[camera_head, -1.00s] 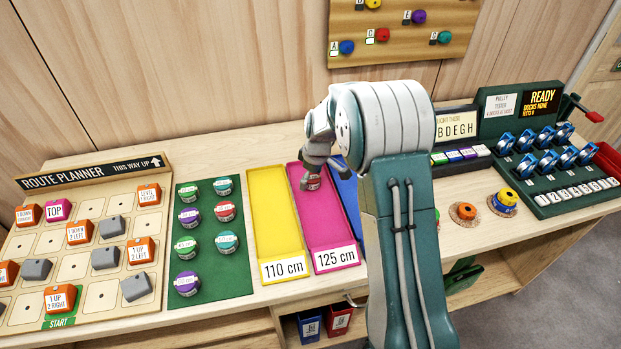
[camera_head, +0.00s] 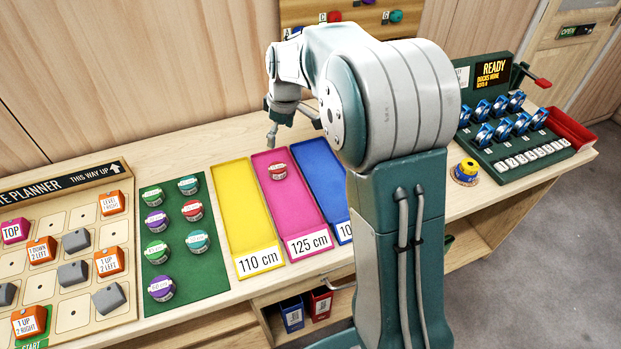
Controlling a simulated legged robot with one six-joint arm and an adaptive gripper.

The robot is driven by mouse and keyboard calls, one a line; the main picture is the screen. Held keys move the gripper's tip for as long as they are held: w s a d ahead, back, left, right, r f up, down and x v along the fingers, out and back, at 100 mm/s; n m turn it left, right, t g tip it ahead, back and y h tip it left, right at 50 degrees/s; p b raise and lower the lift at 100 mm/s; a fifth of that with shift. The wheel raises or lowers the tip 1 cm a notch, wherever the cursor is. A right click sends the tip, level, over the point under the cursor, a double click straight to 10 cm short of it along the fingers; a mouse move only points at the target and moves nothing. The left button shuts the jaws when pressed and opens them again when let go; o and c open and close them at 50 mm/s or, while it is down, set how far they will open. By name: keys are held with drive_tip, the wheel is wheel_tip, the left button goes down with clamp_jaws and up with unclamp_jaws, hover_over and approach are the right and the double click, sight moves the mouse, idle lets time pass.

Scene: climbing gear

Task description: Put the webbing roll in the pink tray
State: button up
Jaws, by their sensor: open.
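A red webbing roll (camera_head: 277,172) with a white label lies in the pink tray (camera_head: 295,217), in its far half. The tray carries a "125 cm" label at its near end. My gripper (camera_head: 272,135) hangs above and beyond the roll, apart from it, open and empty. Several more webbing rolls stand on the green mat (camera_head: 203,268) to the left: green, purple, red and teal ones, such as a red roll (camera_head: 192,210) and a teal roll (camera_head: 197,241).
A yellow tray (camera_head: 246,206) labelled "110 cm" and a blue tray (camera_head: 322,183) flank the pink one. The route planner board (camera_head: 75,242) is at left. My arm hides part of the table's right side. A pulley tester (camera_head: 510,140) stands at right.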

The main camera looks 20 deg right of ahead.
drive_tip(key=s+r+m+t, duration=0.2)
drive_tip(key=s+r+m, duration=0.2)
drive_tip(key=s, duration=1.1)
drive_tip(key=s+a+r+m+t+h, duration=0.1)
drive_tip(key=s+r+m, duration=0.3)
drive_tip(key=s, duration=1.1)
drive_tip(key=shift+r+t, duration=0.55)
drive_tip(key=shift+t, duration=0.05)
